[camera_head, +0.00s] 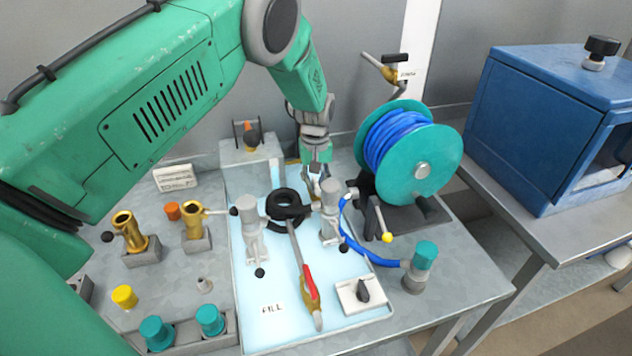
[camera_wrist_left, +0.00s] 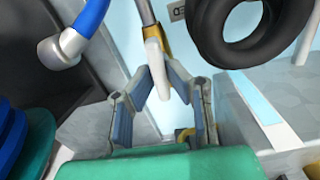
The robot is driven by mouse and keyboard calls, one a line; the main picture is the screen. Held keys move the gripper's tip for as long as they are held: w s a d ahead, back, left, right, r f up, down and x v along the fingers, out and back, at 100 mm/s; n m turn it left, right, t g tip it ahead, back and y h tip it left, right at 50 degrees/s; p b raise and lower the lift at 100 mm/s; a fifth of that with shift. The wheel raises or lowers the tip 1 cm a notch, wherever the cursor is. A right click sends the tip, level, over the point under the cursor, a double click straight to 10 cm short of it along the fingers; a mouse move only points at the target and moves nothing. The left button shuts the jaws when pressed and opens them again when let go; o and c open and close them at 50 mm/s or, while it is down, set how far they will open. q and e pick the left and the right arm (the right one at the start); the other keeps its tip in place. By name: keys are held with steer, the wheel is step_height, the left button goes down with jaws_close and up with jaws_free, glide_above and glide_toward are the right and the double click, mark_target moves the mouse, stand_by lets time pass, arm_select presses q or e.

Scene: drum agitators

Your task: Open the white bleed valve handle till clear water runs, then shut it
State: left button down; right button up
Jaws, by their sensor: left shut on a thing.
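My left gripper (camera_head: 316,186) reaches down between the black hose coil and the blue hose reel. In the left wrist view its two fingers (camera_wrist_left: 157,84) are closed around the tip of a white handle (camera_wrist_left: 154,58). The handle hangs from a grey stem beside a brass-yellow part (camera_wrist_left: 164,40). In the head view the handle is hidden by the gripper and the fittings near it. No running water shows in either view. My right gripper is out of both views.
The teal reel of blue hose (camera_head: 423,170) stands close right of the gripper. A black hose coil (camera_head: 287,205) and grey upright fittings (camera_head: 248,213) are near it. A red-handled tool (camera_head: 309,288) lies on the pale tray (camera_head: 262,334). A blue cabinet (camera_head: 535,125) stands right.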

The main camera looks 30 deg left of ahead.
mark_target(316, 182)
arm_select(q)
steer(key=shift+s+d+f, duration=0.2)
steer(key=shift+s+f, duration=0.1)
steer(key=shift+s, duration=0.05)
steer(key=c, duration=1.6)
jaws_free()
steer(key=shift+w+r, duration=0.1)
steer(key=shift+w, duration=0.05)
steer(key=shift+w+r, duration=0.15)
steer(key=shift+r, duration=0.35)
step_height(316, 182, up, 11)
steer(key=shift+f, duration=0.1)
